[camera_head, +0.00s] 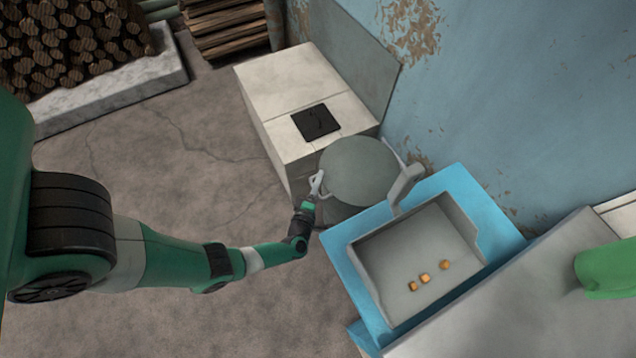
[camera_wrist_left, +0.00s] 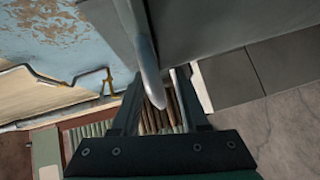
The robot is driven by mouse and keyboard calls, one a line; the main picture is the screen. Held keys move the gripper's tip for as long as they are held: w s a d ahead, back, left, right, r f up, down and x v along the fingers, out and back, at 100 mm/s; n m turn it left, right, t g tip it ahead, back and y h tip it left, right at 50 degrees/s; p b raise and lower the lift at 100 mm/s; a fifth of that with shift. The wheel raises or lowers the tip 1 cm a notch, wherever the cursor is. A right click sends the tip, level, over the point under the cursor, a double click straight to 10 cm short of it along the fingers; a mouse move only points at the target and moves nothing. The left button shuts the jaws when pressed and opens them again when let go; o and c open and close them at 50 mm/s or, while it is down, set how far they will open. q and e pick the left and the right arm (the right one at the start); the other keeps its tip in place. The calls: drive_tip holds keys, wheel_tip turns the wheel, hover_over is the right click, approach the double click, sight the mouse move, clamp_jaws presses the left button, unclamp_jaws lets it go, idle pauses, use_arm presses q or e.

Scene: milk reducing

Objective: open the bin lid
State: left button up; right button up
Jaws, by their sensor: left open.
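The bin is the grey round one in the head view, with its flat round lid (camera_head: 358,170) lying level across the top. Part of the bin's body (camera_head: 350,211) shows below the lid; the rest is hidden. My left gripper (camera_head: 316,187) is at the lid's left edge, with its jaws open. In the left wrist view, the open left gripper (camera_wrist_left: 158,82) has a rounded grey bar (camera_wrist_left: 149,72) reaching between its fingers, apparently part of the bin. I cannot tell whether the fingers touch it. My right gripper is not in view.
A white cabinet (camera_head: 290,88) with a black plate (camera_head: 316,122) stands behind the bin. A grey tray (camera_head: 401,300) on a blue stand (camera_head: 474,190) holds small orange pieces (camera_head: 425,278) at right. Logs (camera_head: 70,45) are stacked at back left. Open floor (camera_head: 190,165) lies left of the bin.

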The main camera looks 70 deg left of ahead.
use_arm(q)
drive_tip(key=shift+a, duration=0.1)
clamp_jaws()
drive_tip(key=shift+f, duration=0.1)
